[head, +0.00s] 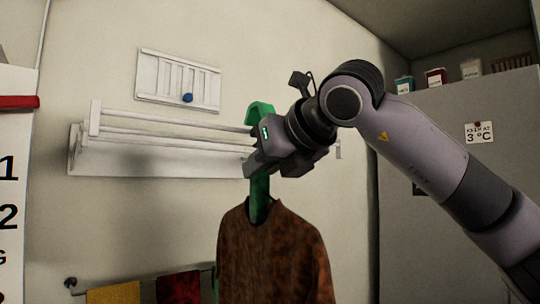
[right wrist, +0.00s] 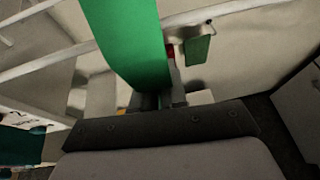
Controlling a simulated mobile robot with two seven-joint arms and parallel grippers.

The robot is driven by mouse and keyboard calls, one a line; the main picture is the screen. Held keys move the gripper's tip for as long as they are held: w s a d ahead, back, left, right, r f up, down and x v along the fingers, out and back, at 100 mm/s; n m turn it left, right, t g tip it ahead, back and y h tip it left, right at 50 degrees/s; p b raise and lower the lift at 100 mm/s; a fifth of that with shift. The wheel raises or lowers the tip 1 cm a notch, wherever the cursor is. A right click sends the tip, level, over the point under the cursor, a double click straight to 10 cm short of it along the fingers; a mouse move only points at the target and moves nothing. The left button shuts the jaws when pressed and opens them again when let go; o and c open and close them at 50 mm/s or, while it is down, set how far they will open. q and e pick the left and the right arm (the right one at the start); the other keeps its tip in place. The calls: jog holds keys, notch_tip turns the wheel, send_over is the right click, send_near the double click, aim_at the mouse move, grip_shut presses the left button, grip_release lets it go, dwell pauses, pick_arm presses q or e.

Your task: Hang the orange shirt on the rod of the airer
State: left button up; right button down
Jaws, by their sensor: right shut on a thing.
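The orange shirt (head: 272,258), dark rusty orange-brown, hangs upright on a green hanger (head: 259,196) in the head view. My right gripper (head: 256,166) is shut on the hanger's neck, above the collar. The hanger's hook (head: 260,110) rises above the gripper. The white wall airer (head: 120,165) has several rods (head: 170,137) whose right part passes behind the hook and gripper. I cannot tell whether the hook is over a rod or in front of it. In the right wrist view the green hanger (right wrist: 130,38) fills the top middle, above the gripper (right wrist: 165,100). My left gripper is not in view.
A yellow cloth (head: 113,293) and a red cloth (head: 179,287) hang on a low rail left of the shirt. A white rack with a blue knob (head: 187,97) is on the wall above. A grey fridge (head: 440,130) with several jars on top stands at right.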

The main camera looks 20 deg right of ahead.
aim_at(260, 182)
jog(key=shift+w+a+r, duration=0.15)
jog(key=shift+w, duration=0.25)
jog(key=shift+w+a+f, duration=0.1)
jog(key=shift+w+f, duration=0.1)
jog(key=shift+f, duration=0.1)
jog(key=shift+s+f+b, duration=0.1)
jog(key=shift+f+b, duration=1.15)
jog(key=shift+f, duration=0.1)
jog(key=c, duration=1.1)
grip_release()
